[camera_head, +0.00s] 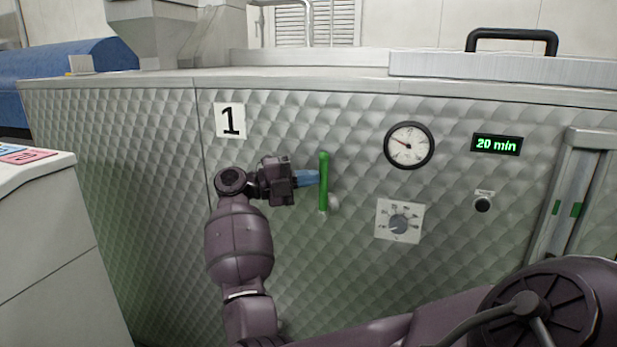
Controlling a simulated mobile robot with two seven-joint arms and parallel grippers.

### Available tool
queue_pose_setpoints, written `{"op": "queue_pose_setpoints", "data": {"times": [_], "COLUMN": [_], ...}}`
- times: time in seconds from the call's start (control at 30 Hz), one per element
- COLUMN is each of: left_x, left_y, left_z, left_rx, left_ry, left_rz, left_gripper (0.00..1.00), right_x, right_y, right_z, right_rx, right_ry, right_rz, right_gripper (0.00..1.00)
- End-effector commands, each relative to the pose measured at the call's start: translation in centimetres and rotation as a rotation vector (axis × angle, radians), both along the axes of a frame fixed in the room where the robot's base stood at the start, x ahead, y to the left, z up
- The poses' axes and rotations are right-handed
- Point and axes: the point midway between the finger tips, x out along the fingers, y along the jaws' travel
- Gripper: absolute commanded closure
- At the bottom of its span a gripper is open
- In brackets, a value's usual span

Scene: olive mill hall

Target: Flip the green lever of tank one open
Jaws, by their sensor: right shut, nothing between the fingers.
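The green lever (323,181) stands upright on the quilted metal front of tank one (290,130). Its lower end is by a pale round hub (333,203). A white plate with a black "1" (230,121) is up and left of it. My right gripper (314,178) is shut and empty, with its blue fingers pointing right at the lever's left side, around mid-height. I cannot tell whether the fingertips touch the lever. My left gripper is out of view.
Right of the lever are a round gauge (409,145), a dial plate (399,222), a display reading "20 min" (496,145) and a black knob (483,204). A lid with a black handle (511,38) lies on top. A pale cabinet (45,250) stands at left.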

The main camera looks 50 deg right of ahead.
Motion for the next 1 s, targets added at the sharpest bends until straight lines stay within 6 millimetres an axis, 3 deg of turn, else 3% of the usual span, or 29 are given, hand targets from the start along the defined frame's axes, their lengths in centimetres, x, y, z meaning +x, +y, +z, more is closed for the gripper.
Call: {"op": "queue_pose_setpoints", "data": {"times": [0.6, 1.0], "left_x": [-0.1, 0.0], "left_y": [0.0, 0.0], "left_z": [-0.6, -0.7], "left_rx": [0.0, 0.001], "left_ry": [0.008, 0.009], "left_rz": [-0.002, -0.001], "left_gripper": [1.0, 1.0], "right_x": [6.4, 7.2], "right_y": [7.2, 8.2], "right_z": [-0.8, -0.7], "right_rx": [-0.002, -0.004], "right_ry": [0.004, 0.001], "right_rz": [0.008, 0.007], "right_gripper": [1.0, 1.0]}}
